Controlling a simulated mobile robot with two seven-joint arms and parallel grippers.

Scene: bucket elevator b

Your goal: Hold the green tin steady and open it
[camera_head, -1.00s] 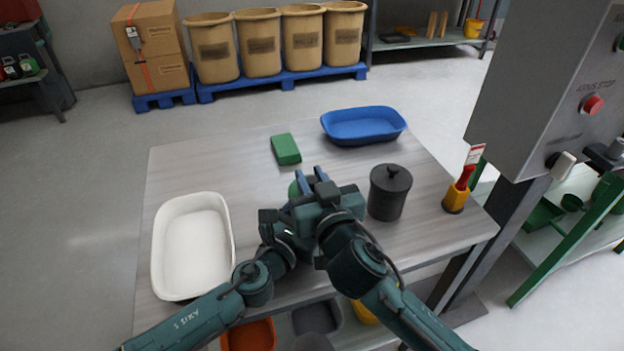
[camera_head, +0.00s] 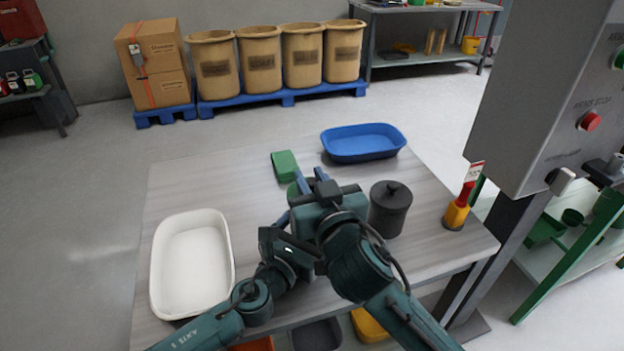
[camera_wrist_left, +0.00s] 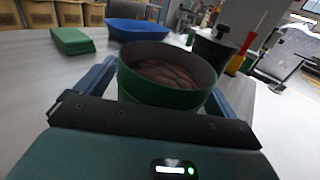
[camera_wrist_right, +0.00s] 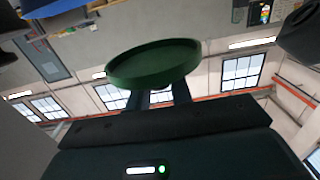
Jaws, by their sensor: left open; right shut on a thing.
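The green tin (camera_wrist_left: 166,95) stands uncovered in the left wrist view, with brown, lumpy contents inside. My left gripper (camera_wrist_left: 155,88) is open, with one finger on each side of the tin; I cannot tell whether they touch it. My right gripper (camera_wrist_right: 160,92) is shut on the round green lid (camera_wrist_right: 153,64), which is off the tin and shows tilted in the right wrist view. In the head view the right gripper (camera_head: 313,178) is over the middle of the table, and the arms hide most of the tin and lid.
On the table (camera_head: 215,180) a green block (camera_head: 284,164) and a blue tray (camera_head: 362,143) lie behind the grippers. A dark lidded pot (camera_head: 389,211) stands close at the right, with a red-handled tool in a yellow holder (camera_head: 456,213) beyond. A white tray (camera_head: 192,265) is at left.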

